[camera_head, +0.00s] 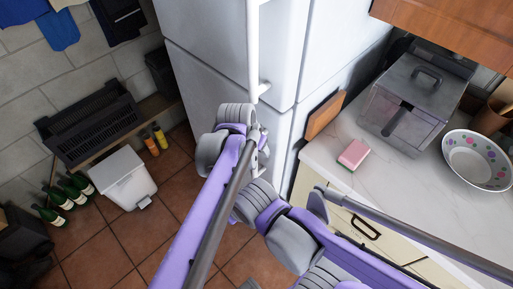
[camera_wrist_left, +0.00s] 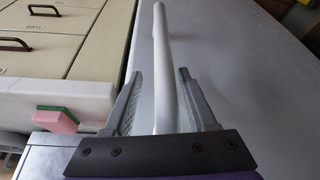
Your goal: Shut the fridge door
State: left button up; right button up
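The white fridge (camera_head: 225,40) stands at top centre in the head view. A long white handle (camera_head: 253,45) runs down its upper door. A seam separates this from the lower door (camera_head: 195,85), partly hidden by my arm. I cannot tell how far any door stands open. My left gripper (camera_head: 263,148) is in front of the lower part, its fingers mostly hidden there. In the left wrist view my left gripper (camera_wrist_left: 157,85) is open, with a white handle bar (camera_wrist_left: 164,60) between its fingers and gaps on both sides. My right gripper is not clearly visible.
Drawers are below. A white bin (camera_head: 122,180) and green bottles (camera_head: 75,188) stand left. Tiled floor (camera_head: 180,195) lies between bin and my arm.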

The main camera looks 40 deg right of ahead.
pick_arm(q)
jog(key=shift+w+a, duration=0.1)
jog(key=shift+a, duration=0.1)
jog(key=v, duration=1.1)
jog(key=w+a+f+n+t+y+p, duration=0.1)
jog(key=w+a+n, duration=0.2)
jog(key=a, duration=1)
jog(key=w+a+f+n+t, duration=0.15)
jog(key=a+n, duration=0.25)
jog(key=a, duration=0.9)
jog(key=s+a+f+n+y, duration=0.1)
jog(key=s+a+f+n, duration=0.1)
jog(key=a, duration=0.5)
jog(key=s+a+f+n+t+y, duration=0.1)
jog(key=s+a+f+n, duration=0.2)
jog(key=a, duration=0.5)
jog(key=s+a+f+n+y, duration=0.1)
jog(key=s+a+f+n, duration=0.2)
jog(key=a, duration=0.4)
jog(key=shift+s+a+f+t+p, duration=0.2)
jog(key=shift+s+f+t+p, duration=0.2)
jog(key=shift+s, duration=0.45)
